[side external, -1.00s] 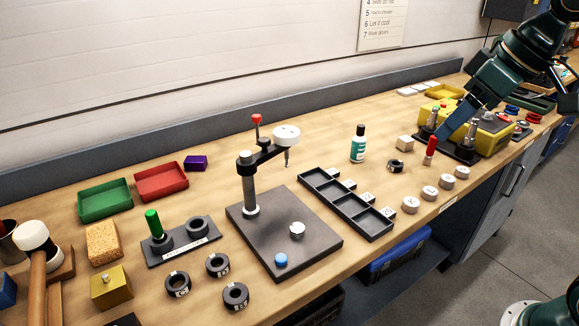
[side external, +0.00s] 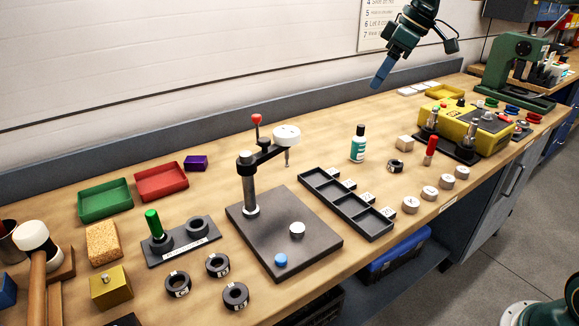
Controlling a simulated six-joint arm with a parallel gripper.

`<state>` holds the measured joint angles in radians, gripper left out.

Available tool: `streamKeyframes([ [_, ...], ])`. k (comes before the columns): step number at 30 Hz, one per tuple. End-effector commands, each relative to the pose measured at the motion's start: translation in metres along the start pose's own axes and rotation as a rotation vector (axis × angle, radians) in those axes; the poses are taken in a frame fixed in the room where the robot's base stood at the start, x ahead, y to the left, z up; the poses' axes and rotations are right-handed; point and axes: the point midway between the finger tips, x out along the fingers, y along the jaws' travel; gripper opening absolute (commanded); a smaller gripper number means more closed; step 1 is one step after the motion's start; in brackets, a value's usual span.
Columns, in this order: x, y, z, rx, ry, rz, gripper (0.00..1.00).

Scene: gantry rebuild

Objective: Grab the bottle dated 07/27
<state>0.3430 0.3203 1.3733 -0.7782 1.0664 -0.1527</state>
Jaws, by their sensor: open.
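One bottle (side external: 358,144) shows in the side external view, standing upright on the bench right of centre. It has a black cap and a white and teal label; the print is too small to read, so I cannot tell its date. My gripper (side external: 378,82) is in the air above and behind the bottle, a little to its right in the picture, well apart from it. A blue finger points down and left. Nothing shows held in it.
A black compartment tray (side external: 345,204) lies left of and nearer than the bottle. A yellow device (side external: 472,127) is farther right. Bench behind the bottle is clear.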

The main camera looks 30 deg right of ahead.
Motion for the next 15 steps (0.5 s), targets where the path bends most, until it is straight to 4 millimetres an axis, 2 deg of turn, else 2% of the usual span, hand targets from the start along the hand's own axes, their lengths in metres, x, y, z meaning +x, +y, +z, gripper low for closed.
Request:
streamKeyframes([
  [1,0.007,0.013,0.000,-0.014,-0.004,-0.008,0.63],
  [7,0.032,0.054,0.001,-0.089,-0.013,-0.036,0.63],
  [15,0.071,0.107,0.017,-0.192,-0.025,-0.071,0.63],
])
